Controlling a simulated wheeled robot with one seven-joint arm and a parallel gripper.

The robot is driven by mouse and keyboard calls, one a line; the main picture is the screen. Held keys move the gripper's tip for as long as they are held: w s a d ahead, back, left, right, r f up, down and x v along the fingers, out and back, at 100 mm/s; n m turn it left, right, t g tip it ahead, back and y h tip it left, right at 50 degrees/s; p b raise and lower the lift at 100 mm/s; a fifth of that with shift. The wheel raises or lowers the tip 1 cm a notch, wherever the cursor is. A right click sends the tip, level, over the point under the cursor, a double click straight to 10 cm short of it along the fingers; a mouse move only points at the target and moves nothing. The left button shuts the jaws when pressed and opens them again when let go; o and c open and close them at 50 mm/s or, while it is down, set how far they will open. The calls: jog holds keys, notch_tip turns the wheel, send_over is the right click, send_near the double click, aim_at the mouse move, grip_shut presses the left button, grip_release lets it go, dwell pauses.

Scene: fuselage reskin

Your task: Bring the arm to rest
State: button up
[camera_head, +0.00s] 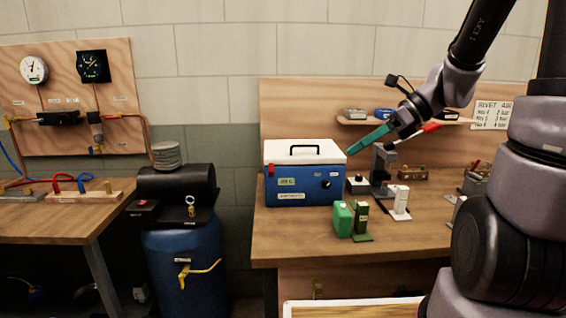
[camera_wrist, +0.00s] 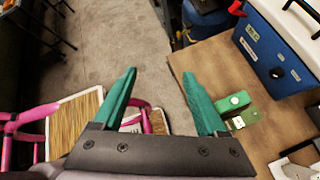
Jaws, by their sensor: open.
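My arm reaches in from the right in the head view, raised above the workbench (camera_head: 300,246). My gripper (camera_head: 358,150) has teal fingers and hangs in the air in front of the back board, near the right end of the blue box's white lid. In the wrist view my gripper (camera_wrist: 165,85) shows two teal fingers spread wide apart with nothing between them. Beyond the fingers are the bare floor (camera_wrist: 110,40) and the bench's edge.
The blue box (camera_head: 305,186) with a white lid stands on the bench. A green container (camera_head: 343,219) stands in front of it. A wooden shelf (camera_head: 365,122) is on the back board. A blue barrel (camera_head: 183,270) stands left of the bench. Pink tubing (camera_wrist: 35,112) shows in the wrist view.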

jog(key=s+d+r+n+t+h, duration=0.6)
jog(key=r+n, duration=0.4)
jog(key=n, duration=0.9)
jog(key=shift+s+d+r+h, duration=0.25)
jog(key=shift+s+d+h, duration=0.5)
jog(key=shift+h, duration=0.45)
